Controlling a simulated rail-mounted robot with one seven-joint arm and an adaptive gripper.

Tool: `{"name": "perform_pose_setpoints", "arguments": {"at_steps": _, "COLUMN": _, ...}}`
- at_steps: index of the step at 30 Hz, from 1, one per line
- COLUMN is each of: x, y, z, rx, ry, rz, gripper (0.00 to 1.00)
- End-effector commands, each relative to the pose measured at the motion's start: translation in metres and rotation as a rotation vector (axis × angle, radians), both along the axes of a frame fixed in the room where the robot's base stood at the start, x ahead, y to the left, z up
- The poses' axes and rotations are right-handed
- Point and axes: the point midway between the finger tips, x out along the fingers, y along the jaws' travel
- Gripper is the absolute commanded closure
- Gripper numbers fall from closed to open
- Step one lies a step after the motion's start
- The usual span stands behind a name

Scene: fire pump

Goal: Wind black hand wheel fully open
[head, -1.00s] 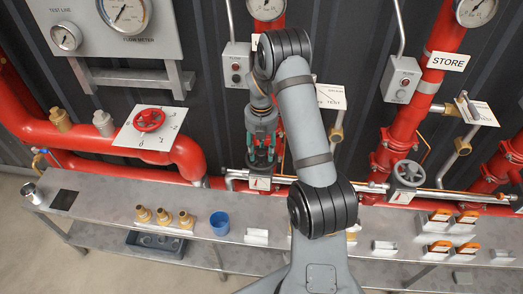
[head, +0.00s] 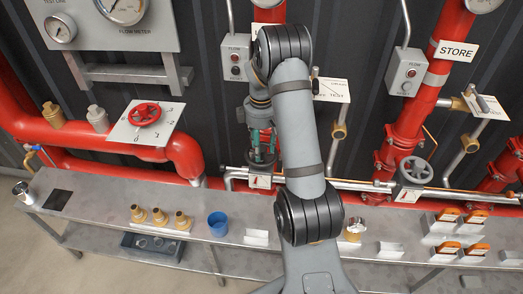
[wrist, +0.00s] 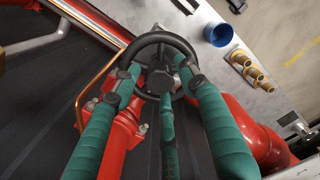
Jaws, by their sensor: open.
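The black hand wheel (wrist: 185,46) sits on a red valve body in the wrist view, with its rim and dark hub showing between my fingers. My gripper (wrist: 163,82) is open, with its green fingers spread around the hub and overlapping the rim. I cannot tell whether the fingers touch the wheel. In the head view my gripper (head: 262,146) points down at a valve on the low pipe, left of my arm. The wheel is largely hidden there by the gripper.
A steel bench (head: 103,200) runs in front, with brass fittings (head: 159,217) and a blue cup (head: 217,224). A red hand wheel (head: 144,113) is at left, a grey hand wheel (head: 415,170) at right. Red pipes and a copper tube (wrist: 94,82) lie close to the gripper.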

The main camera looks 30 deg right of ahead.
Motion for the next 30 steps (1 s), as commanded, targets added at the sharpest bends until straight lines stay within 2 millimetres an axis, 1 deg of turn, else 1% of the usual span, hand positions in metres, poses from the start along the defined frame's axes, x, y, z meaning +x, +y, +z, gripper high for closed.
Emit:
{"name": "perform_pose_setpoints", "arguments": {"at_steps": 6, "x": 0.0005, "y": -0.0004, "z": -0.0018, "rx": -0.001, "ry": -0.002, "rz": -0.163, "gripper": 0.58}}
{"name": "perform_pose_setpoints", "arguments": {"at_steps": 8, "x": 0.0006, "y": 0.0001, "z": -0.0033, "rx": 0.000, "ry": -0.002, "rz": -0.259, "gripper": 0.58}}
{"name": "perform_pose_setpoints", "arguments": {"at_steps": 12, "x": 0.0009, "y": 0.0002, "z": -0.0039, "rx": 0.000, "ry": -0.002, "rz": -0.530, "gripper": 0.58}}
{"name": "perform_pose_setpoints", "arguments": {"at_steps": 16, "x": 0.0011, "y": -0.0001, "z": -0.0018, "rx": 0.000, "ry": -0.003, "rz": -0.711, "gripper": 0.58}}
{"name": "perform_pose_setpoints", "arguments": {"at_steps": 19, "x": 0.0008, "y": -0.0002, "z": -0.0002, "rx": 0.000, "ry": -0.002, "rz": -0.771, "gripper": 0.58}}
{"name": "perform_pose_setpoints", "arguments": {"at_steps": 25, "x": 0.0004, "y": -0.0001, "z": 0.0008, "rx": 0.000, "ry": 0.000, "rz": -0.778, "gripper": 0.58}}
{"name": "perform_pose_setpoints", "arguments": {"at_steps": 30, "x": 0.0004, "y": -0.0001, "z": 0.0007, "rx": 0.000, "ry": 0.000, "rz": -0.777, "gripper": 0.68}}
